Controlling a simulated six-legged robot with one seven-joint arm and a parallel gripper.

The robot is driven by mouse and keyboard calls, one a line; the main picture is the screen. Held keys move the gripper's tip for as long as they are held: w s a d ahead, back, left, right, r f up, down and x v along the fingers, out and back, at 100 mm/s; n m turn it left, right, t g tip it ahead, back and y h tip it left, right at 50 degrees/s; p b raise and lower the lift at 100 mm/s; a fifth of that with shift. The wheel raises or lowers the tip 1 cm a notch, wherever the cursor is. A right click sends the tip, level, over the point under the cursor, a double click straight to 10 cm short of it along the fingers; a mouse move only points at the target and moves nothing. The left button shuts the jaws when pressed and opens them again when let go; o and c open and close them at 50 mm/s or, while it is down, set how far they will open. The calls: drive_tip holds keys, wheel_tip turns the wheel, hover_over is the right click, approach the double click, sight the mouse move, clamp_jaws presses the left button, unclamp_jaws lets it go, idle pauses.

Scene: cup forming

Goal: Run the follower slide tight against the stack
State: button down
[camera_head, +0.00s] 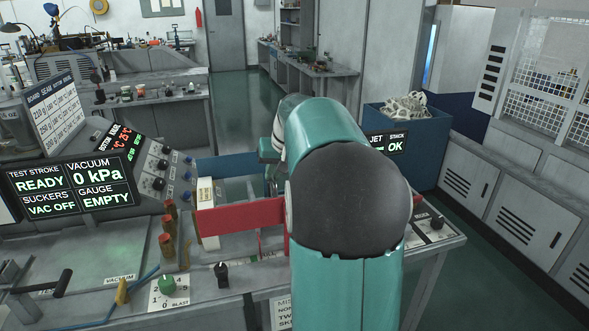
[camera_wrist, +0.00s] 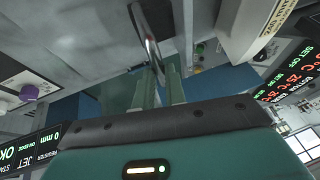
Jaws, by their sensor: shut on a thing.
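In the wrist view my gripper (camera_wrist: 158,84) has its two green fingers closed around a shiny bent metal bar (camera_wrist: 148,38), which looks like a handle. I cannot tell for sure whether this bar belongs to the follower slide. In the head view my teal arm covers the middle of the bench and hides the fingertips. A red rail (camera_head: 240,216) and a blue panel (camera_head: 228,165) show to the left of my arm. I cannot make out the stack itself. A screen (camera_head: 394,143) right of my arm reads STACK and OK; in the wrist view it also shows 0 mm (camera_wrist: 50,138).
A display (camera_head: 72,188) at left reads READY, vacuum 0 kPa, VAC OFF and gauge EMPTY. Knobs (camera_head: 158,182) and brown-red posts (camera_head: 167,245) stand near the red rail. A blue bin (camera_head: 428,150) stands at right. Open floor (camera_head: 238,95) lies beyond the bench.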

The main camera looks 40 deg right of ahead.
drive_tip(key=w+a, duration=0.5)
drive_tip(key=a, duration=0.4)
drive_tip(key=c, duration=1.5)
unclamp_jaws()
drive_tip(key=shift+o, duration=0.2)
drive_tip(key=shift+r, duration=0.1)
drive_tip(key=v, duration=1.3)
drive_tip(key=shift+s+r, duration=0.2)
drive_tip(key=shift+r, duration=0.1)
